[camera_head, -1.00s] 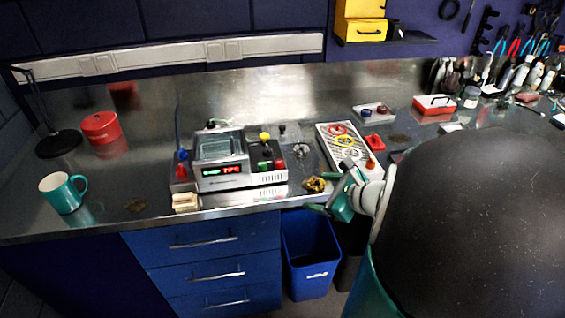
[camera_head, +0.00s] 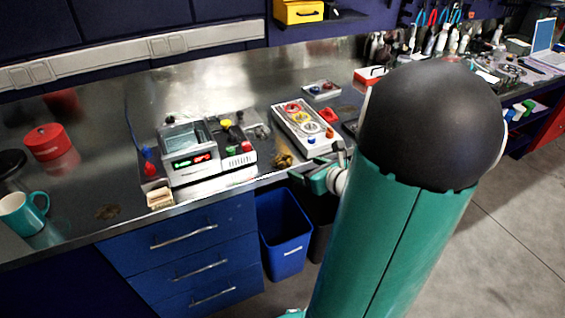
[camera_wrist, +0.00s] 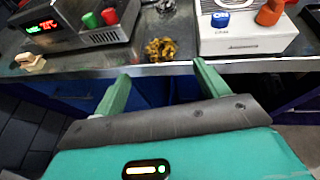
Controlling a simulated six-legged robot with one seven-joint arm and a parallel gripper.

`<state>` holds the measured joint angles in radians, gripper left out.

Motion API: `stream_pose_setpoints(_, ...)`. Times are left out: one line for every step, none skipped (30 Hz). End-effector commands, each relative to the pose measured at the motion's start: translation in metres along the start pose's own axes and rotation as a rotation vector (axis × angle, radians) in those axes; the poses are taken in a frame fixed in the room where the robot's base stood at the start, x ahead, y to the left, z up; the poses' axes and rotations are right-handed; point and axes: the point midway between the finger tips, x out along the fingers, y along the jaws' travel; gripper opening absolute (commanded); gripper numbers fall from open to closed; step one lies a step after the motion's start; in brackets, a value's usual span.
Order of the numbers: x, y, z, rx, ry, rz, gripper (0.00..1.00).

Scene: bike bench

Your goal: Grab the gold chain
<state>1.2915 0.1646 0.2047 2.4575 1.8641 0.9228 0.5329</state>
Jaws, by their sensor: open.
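The gold chain (camera_head: 283,160) lies in a small heap on the metal bench near its front edge, between the grey device with the red display and the white panel. It also shows in the wrist view (camera_wrist: 159,49), beyond my fingertips and roughly centred between them. My gripper (camera_wrist: 160,72) is open and empty, its two green fingers apart at the bench's front edge. In the head view my gripper (camera_head: 301,178) is just in front of and slightly right of the chain, partly hidden by my arm.
The grey device (camera_head: 190,155) stands left of the chain and the white panel with coloured rings (camera_head: 304,128) stands right of it. A silver chain (camera_head: 262,131) lies behind. A wooden block (camera_head: 160,197) sits at the front edge. A blue bin (camera_head: 284,235) stands below.

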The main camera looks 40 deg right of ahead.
Motion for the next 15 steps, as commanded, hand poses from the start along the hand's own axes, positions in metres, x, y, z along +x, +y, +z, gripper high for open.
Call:
stream_pose_setpoints(0.011, -0.001, -0.001, 0.001, 0.0, 0.003, 0.74)
stream_pose_setpoints(0.017, -0.001, -0.001, 0.003, 0.001, 0.003, 0.74)
stream_pose_setpoints(0.024, 0.0, -0.001, 0.002, 0.0, 0.003, 0.74)
stream_pose_setpoints(0.029, -0.001, -0.001, 0.001, 0.0, 0.003, 0.74)
stream_pose_setpoints(0.034, -0.001, -0.001, 0.001, 0.001, 0.002, 0.74)
stream_pose_setpoints(0.039, -0.001, -0.001, 0.001, 0.001, 0.001, 0.74)
stream_pose_setpoints(0.042, -0.001, -0.001, 0.001, 0.0, 0.001, 0.74)
stream_pose_setpoints(0.045, -0.001, 0.0, 0.0, 0.0, 0.0, 0.74)
stream_pose_setpoints(0.047, -0.001, 0.0, 0.0, 0.0, -0.001, 0.74)
stream_pose_setpoints(0.048, -0.001, -0.001, 0.0, 0.0, -0.001, 0.74)
stream_pose_setpoints(0.05, -0.001, -0.001, 0.001, 0.001, -0.002, 0.74)
stream_pose_setpoints(0.053, 0.0, -0.001, 0.001, 0.001, -0.002, 0.74)
stream_pose_setpoints(0.056, 0.001, -0.001, 0.001, 0.001, -0.001, 0.74)
stream_pose_setpoints(0.059, 0.001, -0.001, 0.0, 0.001, 0.0, 0.74)
stream_pose_setpoints(0.065, 0.002, -0.001, 0.002, 0.0, -0.001, 0.74)
